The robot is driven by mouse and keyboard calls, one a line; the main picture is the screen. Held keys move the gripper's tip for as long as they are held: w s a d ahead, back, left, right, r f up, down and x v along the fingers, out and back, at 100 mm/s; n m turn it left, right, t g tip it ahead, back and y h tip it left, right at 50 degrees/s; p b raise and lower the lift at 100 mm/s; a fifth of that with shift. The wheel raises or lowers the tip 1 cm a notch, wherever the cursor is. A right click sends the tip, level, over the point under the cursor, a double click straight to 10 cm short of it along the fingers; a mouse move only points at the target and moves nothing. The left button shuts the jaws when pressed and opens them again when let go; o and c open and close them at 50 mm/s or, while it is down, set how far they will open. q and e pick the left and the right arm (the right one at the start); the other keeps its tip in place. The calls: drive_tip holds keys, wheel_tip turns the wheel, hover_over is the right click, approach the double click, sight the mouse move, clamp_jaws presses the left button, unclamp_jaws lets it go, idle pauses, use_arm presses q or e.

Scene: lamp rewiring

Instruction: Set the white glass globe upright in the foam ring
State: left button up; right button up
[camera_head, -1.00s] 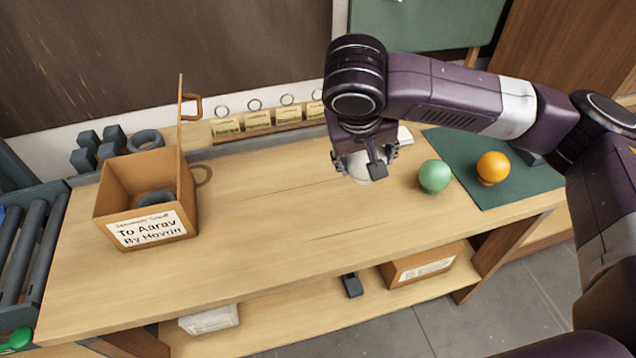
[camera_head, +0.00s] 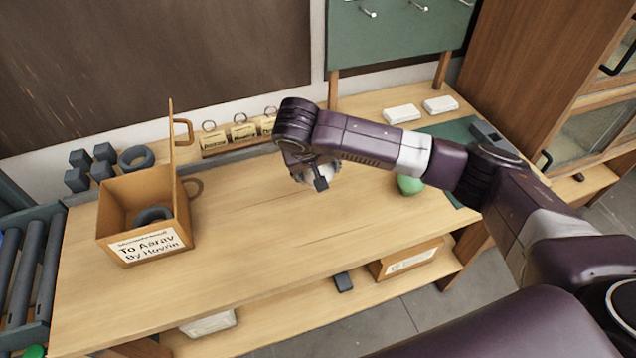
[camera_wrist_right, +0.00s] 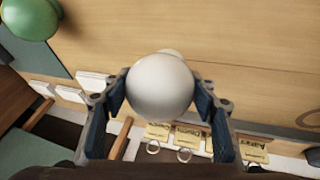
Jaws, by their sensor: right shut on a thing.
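The white glass globe (camera_wrist_right: 160,85) is between the two fingers of my right gripper (camera_wrist_right: 160,100), which are shut on it. In the head view the globe (camera_head: 326,173) shows only partly beneath my right gripper (camera_head: 319,182), above the bench. A dark foam ring (camera_head: 153,215) lies inside the open cardboard box (camera_head: 148,248) at the left of the bench. Another dark ring (camera_head: 136,158) is behind the box, beside several grey foam blocks. My left gripper is not in view.
A green globe (camera_head: 409,184) sits right of my right gripper, partly hidden by my arm. Tags with rings (camera_head: 243,131) line the bench's back edge. The bench middle (camera_head: 270,235) is clear.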

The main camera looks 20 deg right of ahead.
drive_tip(key=shift+f, duration=0.8)
wheel_tip(320, 180, down, 3)
drive_tip(key=shift+f+p, duration=0.2)
drive_tip(key=shift+p, duration=0.15)
drive_tip(key=shift+f, duration=0.4)
drive_tip(key=shift+f, duration=0.1)
drive_tip(key=o, duration=1.2)
drive_tip(key=shift+c, duration=0.2)
